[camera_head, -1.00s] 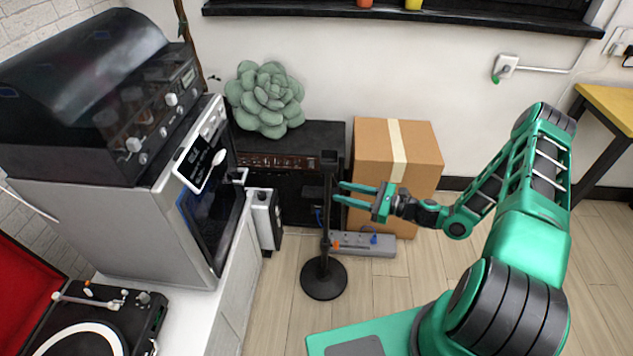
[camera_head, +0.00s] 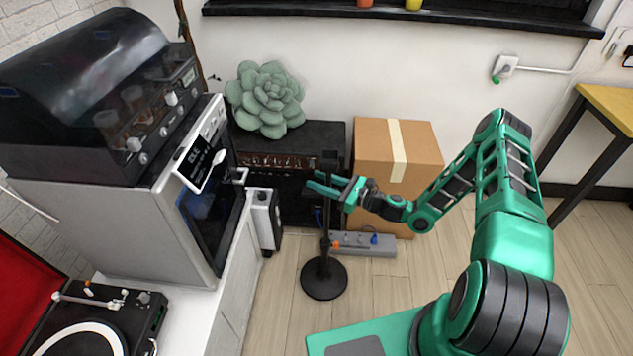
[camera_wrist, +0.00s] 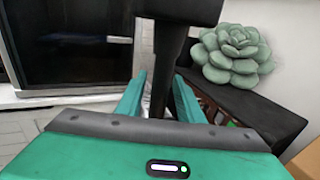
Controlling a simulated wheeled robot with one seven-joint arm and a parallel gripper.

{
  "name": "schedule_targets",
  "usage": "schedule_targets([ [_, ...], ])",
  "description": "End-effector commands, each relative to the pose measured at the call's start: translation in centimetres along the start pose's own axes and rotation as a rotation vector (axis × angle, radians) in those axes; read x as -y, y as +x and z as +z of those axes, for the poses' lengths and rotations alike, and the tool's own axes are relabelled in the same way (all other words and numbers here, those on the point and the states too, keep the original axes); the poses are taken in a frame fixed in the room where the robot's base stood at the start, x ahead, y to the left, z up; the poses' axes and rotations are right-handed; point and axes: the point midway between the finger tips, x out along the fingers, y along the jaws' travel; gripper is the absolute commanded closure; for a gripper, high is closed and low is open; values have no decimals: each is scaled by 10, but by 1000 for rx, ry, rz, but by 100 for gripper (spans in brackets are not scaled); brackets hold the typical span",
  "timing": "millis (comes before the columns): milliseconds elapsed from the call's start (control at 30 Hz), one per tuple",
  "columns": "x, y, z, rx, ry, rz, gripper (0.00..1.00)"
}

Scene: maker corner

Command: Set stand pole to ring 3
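The stand is black, with a round base (camera_head: 323,279) on the floor and an upright pole (camera_head: 325,222). An orange part (camera_head: 335,244) shows low on the pole; ring marks are too small to make out. My gripper (camera_head: 317,181) is level with the upper pole, just below the dark block at its top. In the wrist view, the pole (camera_wrist: 164,60) stands between my two teal fingers, with gaps at both sides, so the fingers look open around it. The block (camera_wrist: 180,8) is above them.
A black cabinet (camera_head: 300,135) with a succulent (camera_head: 265,99) and a cardboard box (camera_head: 420,150) stand behind the stand. A grey power strip (camera_head: 365,244) lies beside the base. The counter with the oven (camera_head: 130,235) is at the left. Floor is clear in front.

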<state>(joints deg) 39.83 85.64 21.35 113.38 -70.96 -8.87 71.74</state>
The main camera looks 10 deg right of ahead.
Motion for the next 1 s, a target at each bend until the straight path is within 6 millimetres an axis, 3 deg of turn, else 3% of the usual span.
schedule_targets([
  [400,0,8,0,0,1,0,66],
  [533,0,8,0,0,1,0,97],
  [567,0,8,0,0,1,-1,100],
  [833,-2,10,5,1,-1,3,100],
  [1000,-13,22,26,4,-2,23,100],
])
